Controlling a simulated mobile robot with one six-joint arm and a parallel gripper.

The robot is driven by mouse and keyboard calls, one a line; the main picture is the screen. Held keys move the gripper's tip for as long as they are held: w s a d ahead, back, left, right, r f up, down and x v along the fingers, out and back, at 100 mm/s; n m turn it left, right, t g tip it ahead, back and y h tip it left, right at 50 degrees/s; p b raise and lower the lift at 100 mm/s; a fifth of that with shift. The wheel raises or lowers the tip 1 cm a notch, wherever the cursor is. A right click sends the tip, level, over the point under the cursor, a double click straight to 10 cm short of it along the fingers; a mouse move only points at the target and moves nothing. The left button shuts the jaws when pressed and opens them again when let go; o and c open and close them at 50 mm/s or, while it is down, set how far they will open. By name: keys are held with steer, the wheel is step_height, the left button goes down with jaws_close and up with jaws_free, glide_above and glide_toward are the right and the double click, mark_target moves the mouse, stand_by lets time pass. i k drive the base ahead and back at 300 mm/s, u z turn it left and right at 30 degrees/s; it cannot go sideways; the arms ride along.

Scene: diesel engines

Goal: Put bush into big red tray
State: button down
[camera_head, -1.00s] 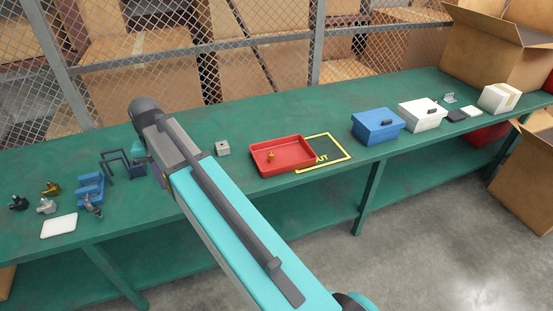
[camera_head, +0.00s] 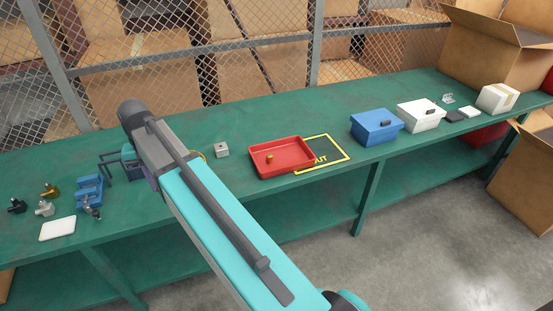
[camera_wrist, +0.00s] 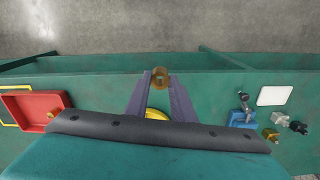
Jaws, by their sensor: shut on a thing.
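The big red tray (camera_head: 300,167) lies on the green bench, with a small brass piece (camera_head: 268,159) inside it. The tray also shows at the left of the wrist view (camera_wrist: 12,101). My gripper (camera_wrist: 160,80) is shut on a round brass bush (camera_wrist: 160,84), held between the tips of its two purple fingers. The bush appears above the bench near its front edge, well apart from the tray. In the head view my arm hides the bush and most of the gripper.
A yellow-outlined area (camera_head: 349,157) lies beside and partly under the tray. A blue box (camera_head: 375,127) and a white box (camera_head: 419,116) stand to its right. A small grey block (camera_head: 222,150) stands to its left. Blue fixtures (camera_head: 90,187), metal fittings and a white plate (camera_head: 58,228) lie far left.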

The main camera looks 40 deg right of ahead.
mark_target(293, 157)
steer(key=i, duration=0.95)
steer(key=z, duration=0.05)
